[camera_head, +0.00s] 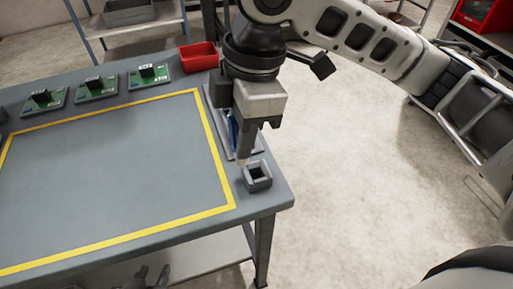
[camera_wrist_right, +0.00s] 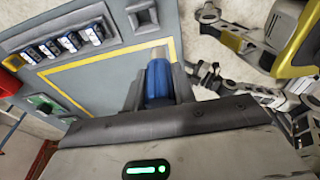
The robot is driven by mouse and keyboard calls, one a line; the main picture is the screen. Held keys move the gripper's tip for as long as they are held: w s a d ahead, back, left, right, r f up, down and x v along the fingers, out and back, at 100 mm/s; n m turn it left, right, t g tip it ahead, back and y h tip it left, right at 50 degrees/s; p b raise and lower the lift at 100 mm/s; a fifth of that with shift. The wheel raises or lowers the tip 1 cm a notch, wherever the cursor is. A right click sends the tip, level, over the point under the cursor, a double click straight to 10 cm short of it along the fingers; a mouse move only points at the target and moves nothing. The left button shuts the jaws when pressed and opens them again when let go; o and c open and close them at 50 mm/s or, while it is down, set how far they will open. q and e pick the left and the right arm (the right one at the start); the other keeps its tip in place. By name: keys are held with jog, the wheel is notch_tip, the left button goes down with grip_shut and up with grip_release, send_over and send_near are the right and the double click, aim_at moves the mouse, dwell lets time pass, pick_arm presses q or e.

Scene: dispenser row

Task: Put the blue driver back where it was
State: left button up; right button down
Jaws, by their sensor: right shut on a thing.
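My right gripper (camera_head: 252,125) is at the right end of the table, shut on the blue driver (camera_head: 233,131). In the right wrist view the blue handle (camera_wrist_right: 158,82) sits between the two fingers, its pale end pointing away toward the table. A small grey block with a square hole (camera_head: 258,183) stands at the table's right front corner, just in front of the gripper; it also shows in the right wrist view (camera_wrist_right: 142,14). The hole looks empty. The driver appears above and behind the block, apart from it. My left gripper (camera_head: 150,279) is low at the bottom edge, partly cut off, seemingly open and empty.
A flat grey tray (camera_head: 212,98) lies under the right gripper, partly hidden. A red bin (camera_head: 198,57) and several green circuit boards (camera_head: 96,87) line the back. The yellow-outlined area (camera_head: 110,165) is clear. The table's right edge is close to the block.

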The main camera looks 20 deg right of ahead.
jog(key=d+f, duration=0.1)
jog(key=f, duration=0.1)
jog(key=w+d+f, duration=0.1)
jog(key=f, duration=0.1)
jog(key=d+f, duration=0.1)
jog(key=f, duration=0.1)
jog(key=shift+w+f, duration=0.2)
jog(key=shift+w, duration=0.15)
jog(key=shift+f, duration=0.35)
pick_arm(q)
jog(key=shift+w+r, duration=0.1)
jog(key=shift+w, duration=0.25)
pick_arm(e)
jog(key=shift+a, duration=0.1)
pick_arm(q)
jog(key=shift+r, duration=0.1)
pick_arm(e)
jog(key=shift+f, duration=0.35)
jog(key=shift+f, duration=0.25)
jog(key=c, duration=1.1)
grip_release()
jog(key=shift+c, duration=0.2)
pick_arm(q)
jog(key=shift+s+f, duration=0.2)
jog(key=shift+s, duration=0.05)
